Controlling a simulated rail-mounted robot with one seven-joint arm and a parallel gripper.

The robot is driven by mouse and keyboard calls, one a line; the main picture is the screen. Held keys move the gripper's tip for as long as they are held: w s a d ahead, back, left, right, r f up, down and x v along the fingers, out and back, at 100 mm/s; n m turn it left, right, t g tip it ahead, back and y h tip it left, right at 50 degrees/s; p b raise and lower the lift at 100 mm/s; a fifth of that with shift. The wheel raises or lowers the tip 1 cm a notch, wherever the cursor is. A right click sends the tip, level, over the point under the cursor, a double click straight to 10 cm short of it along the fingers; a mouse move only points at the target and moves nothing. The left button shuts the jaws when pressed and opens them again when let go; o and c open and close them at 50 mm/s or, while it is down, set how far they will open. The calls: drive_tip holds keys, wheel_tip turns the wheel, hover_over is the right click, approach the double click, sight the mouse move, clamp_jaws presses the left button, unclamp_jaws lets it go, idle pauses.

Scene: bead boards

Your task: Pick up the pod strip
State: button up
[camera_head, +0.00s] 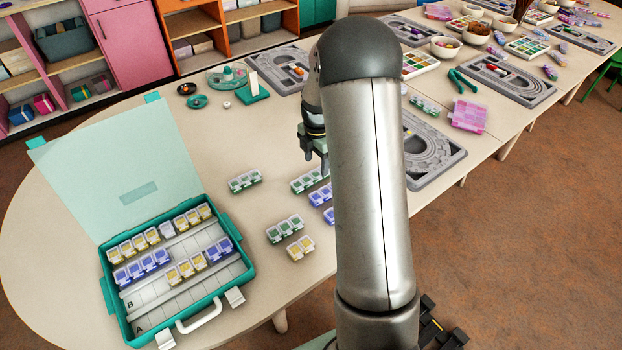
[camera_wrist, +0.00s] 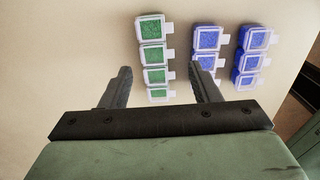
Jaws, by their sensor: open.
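Several pod strips lie on the table. In the head view there are green ones (camera_head: 245,181) (camera_head: 285,229) (camera_head: 309,180), a yellow one (camera_head: 300,247) and a blue one (camera_head: 322,196) partly hidden behind my arm. My gripper (camera_head: 314,155) is above the table behind these strips, partly hidden by my arm. In the wrist view my open gripper (camera_wrist: 161,68) has a green pod strip (camera_wrist: 153,55) in line between its fingers, apart from both. Two blue strips (camera_wrist: 207,40) (camera_wrist: 250,55) lie to its right, one close to the right fingertip.
An open teal case (camera_head: 248,285) with rows of yellow and blue pods in slots stands at the left, lid raised. Grey bead boards (camera_head: 437,150) lie behind and right of my arm. A teal dish (camera_head: 228,77) and small items lie further back. The table between case and strips is clear.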

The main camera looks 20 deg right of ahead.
sight(316, 173)
drive_tip(key=shift+w+d+f+p, duration=0.1)
drive_tip(key=shift+w+f+p, duration=0.15)
drive_tip(key=shift+f, duration=1.1)
drive_tip(key=shift+w+f+p, duration=0.15)
drive_tip(key=shift+f+p, duration=0.05)
drive_tip(key=shift+f, duration=1.15)
drive_tip(key=c, duration=0.9)
